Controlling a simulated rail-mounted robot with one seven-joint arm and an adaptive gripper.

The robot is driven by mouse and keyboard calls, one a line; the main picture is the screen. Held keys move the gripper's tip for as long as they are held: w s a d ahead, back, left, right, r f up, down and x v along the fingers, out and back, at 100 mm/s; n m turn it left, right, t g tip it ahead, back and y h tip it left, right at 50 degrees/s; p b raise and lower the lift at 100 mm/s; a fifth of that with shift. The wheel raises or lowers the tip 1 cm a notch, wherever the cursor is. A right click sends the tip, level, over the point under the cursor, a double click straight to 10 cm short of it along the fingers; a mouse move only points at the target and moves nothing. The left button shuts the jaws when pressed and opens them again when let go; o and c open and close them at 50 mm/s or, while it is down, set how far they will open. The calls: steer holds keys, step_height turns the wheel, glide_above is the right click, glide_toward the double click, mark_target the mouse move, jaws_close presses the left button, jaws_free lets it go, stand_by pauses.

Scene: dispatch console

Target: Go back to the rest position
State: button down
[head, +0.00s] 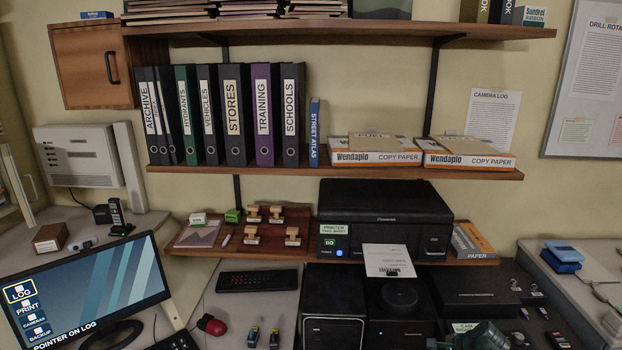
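A dark grey-green rounded shape (482,337) is cut off by the bottom edge, right of centre. I cannot tell what it is.
A shelf (400,172) holds several binders and two copy paper boxes. Below it, a black printer (385,205) has a printed sheet (388,260) at its front. Stamps (253,214) sit on the lower shelf.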

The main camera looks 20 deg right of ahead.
steer(key=a+f+n+g, duration=0.2)
steer(key=a+f+n, duration=0.2)
steer(key=a+n, duration=0.55)
steer(key=s+a+f+n+g+h, duration=0.1)
steer(key=a+f+n+g, duration=0.2)
steer(key=a, duration=1.2)
steer(key=a+f+n+g, duration=0.1)
steer(key=a+f+n, duration=0.3)
steer(key=a+n, duration=0.6)
steer(key=s+a+f+g+b, duration=0.1)
steer(key=s+f+g, duration=0.2)
steer(key=s+f, duration=0.7)
steer(key=s+a+f+m+g+b, duration=0.1)
steer(key=s+f+g, duration=0.3)
steer(key=s+f, duration=0.7)
steer(key=s+b, duration=0.1)
steer(key=s, duration=0.7)
steer(key=shift+s+a+f, duration=0.15)
steer(key=shift+s+f, duration=0.1)
steer(key=shift+s, duration=0.1)
